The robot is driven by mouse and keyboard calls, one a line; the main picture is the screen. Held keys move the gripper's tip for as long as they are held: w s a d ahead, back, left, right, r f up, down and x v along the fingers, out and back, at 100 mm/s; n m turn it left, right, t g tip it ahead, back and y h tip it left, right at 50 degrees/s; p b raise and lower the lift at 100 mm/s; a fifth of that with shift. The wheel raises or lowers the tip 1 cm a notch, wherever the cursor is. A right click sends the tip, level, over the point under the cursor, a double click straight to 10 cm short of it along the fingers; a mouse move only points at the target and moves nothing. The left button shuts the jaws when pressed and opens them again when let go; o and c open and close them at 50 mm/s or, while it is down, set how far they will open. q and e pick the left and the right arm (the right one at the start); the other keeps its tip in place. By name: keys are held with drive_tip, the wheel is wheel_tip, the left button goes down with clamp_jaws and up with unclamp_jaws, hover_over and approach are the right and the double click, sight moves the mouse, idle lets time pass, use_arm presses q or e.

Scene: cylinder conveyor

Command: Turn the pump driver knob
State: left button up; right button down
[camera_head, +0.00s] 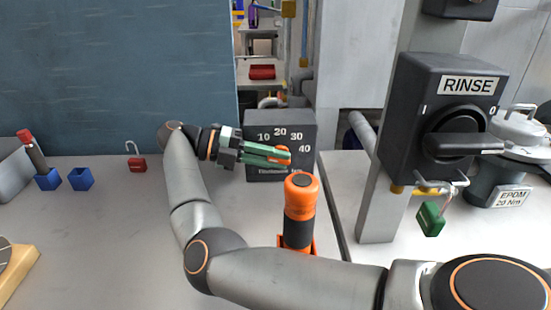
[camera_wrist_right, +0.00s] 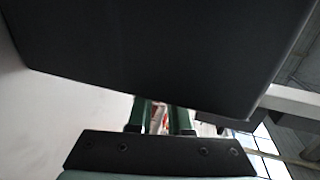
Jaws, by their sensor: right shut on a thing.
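The pump driver (camera_head: 262,128) is a dark box with a dial marked 10, 20, 30 and 40, standing at the back of the bench. Its orange knob (camera_head: 285,151) is mostly hidden behind my green fingers. My right gripper (camera_head: 288,155) reaches in front of the dial and is shut on the knob. In the right wrist view, the dark box (camera_wrist_right: 150,50) fills the upper part, and the fingers of the right gripper (camera_wrist_right: 161,117) show below it with a little red between them. My left gripper is not in view.
An orange and black cylindrical tool (camera_head: 300,215) stands upright in an orange holder, close in front of the box. A RINSE switch box (camera_head: 445,110) is on a post at right. Blue blocks (camera_head: 81,179) and a red padlock (camera_head: 136,163) lie at left.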

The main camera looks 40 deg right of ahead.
drive_tip(key=shift+g+h, duration=0.4)
drive_tip(key=shift+h, duration=0.1)
drive_tip(key=c, duration=0.8)
unclamp_jaws()
drive_tip(key=shift+c, duration=0.2)
